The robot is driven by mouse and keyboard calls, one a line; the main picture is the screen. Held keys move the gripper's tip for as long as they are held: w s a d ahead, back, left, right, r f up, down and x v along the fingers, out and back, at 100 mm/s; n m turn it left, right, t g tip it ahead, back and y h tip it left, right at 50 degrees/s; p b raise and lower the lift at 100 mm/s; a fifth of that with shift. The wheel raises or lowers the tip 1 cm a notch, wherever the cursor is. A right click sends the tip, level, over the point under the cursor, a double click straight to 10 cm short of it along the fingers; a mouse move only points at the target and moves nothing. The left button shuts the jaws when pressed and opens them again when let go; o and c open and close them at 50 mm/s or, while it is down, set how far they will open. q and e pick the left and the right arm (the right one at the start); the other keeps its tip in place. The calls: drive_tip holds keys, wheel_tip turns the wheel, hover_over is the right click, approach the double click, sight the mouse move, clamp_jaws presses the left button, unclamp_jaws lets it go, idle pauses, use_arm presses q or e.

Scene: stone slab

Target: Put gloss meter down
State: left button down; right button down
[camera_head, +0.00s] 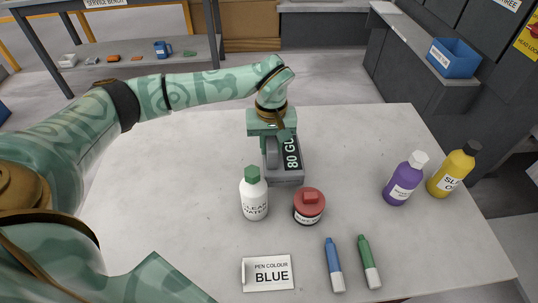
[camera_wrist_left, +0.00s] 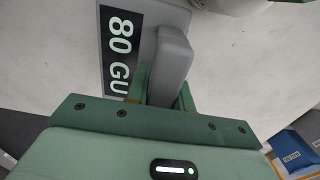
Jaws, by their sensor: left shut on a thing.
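The gloss meter (camera_head: 285,177) is a grey block with a raised handle and a dark display reading "80 GU". It is near the middle of the pale stone slab (camera_head: 170,190), behind the white bottle. My left gripper (camera_head: 273,141) comes down on it from above and is shut on its grey handle. In the left wrist view the fingers (camera_wrist_left: 163,92) sit on either side of the handle (camera_wrist_left: 174,52), beside the display. I cannot tell whether the meter's base touches the slab. My right gripper is not in view.
A white bottle with green cap (camera_head: 254,198) and a red-lidded jar (camera_head: 309,207) stand close in front. A "BLUE" card (camera_head: 268,273), blue pen (camera_head: 333,264) and green pen (camera_head: 368,261) lie nearer. Purple (camera_head: 403,180) and yellow (camera_head: 453,170) bottles stand right. The slab's left is clear.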

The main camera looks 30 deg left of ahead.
use_arm(q)
drive_tip(key=shift+a+f, duration=0.15)
drive_tip(key=shift+a, duration=0.05)
drive_tip(key=f, duration=0.1)
drive_tip(key=f+b, duration=0.2)
drive_tip(key=f, duration=0.1)
drive_tip(key=shift+w+a+f, duration=0.1)
drive_tip(key=shift+a, duration=0.25)
drive_tip(key=shift+r, duration=0.2)
drive_tip(key=shift+f, duration=0.15)
drive_tip(key=c, duration=1.3)
unclamp_jaws()
drive_tip(key=shift+o, duration=0.5)
